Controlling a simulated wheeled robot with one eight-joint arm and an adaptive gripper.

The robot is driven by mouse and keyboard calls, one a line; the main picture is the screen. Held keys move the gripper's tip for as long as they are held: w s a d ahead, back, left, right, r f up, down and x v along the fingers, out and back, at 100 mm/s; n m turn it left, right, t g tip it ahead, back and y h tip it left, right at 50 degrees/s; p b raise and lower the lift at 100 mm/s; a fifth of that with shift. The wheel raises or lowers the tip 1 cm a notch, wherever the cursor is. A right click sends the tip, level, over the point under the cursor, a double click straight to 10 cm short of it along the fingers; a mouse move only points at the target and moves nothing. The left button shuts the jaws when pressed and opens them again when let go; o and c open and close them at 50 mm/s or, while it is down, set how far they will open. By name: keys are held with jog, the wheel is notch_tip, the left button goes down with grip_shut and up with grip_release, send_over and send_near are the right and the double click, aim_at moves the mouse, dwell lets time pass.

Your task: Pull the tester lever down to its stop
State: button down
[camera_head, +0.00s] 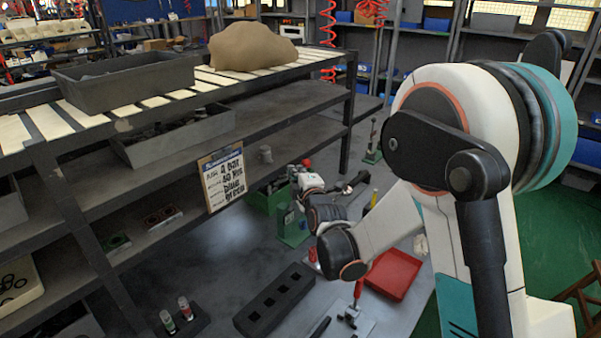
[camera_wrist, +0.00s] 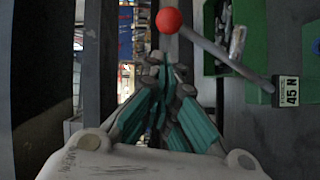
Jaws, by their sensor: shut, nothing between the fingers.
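The tester lever shows in the wrist view as a grey rod (camera_wrist: 222,55) with a red ball knob (camera_wrist: 168,20) at its end. The rod slopes down to the right toward a plate marked "45 N" (camera_wrist: 288,91). In the head view the red knob (camera_head: 306,162) stands just above my gripper (camera_head: 306,182); most of the rod is hidden there. My gripper shows teal fingers in the wrist view (camera_wrist: 165,70), drawn together with nothing held. The knob lies beyond the fingertips and appears apart from them; the exact gap cannot be told.
A green bin (camera_head: 268,197) and a green stand (camera_head: 292,224) are close to my gripper. A shelf rack (camera_head: 130,128) with a hanging sign (camera_head: 222,178) stands left. A black holed block (camera_head: 275,300) and a red tray (camera_head: 392,274) lie on the bench nearer me.

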jog(key=shift+w+d+f, duration=0.15)
jog(key=shift+w+d, duration=0.1)
jog(key=shift+w, duration=0.3)
jog(key=shift+w+d+f, duration=0.15)
jog(key=shift+w+d, duration=0.1)
jog(key=shift+w, duration=0.25)
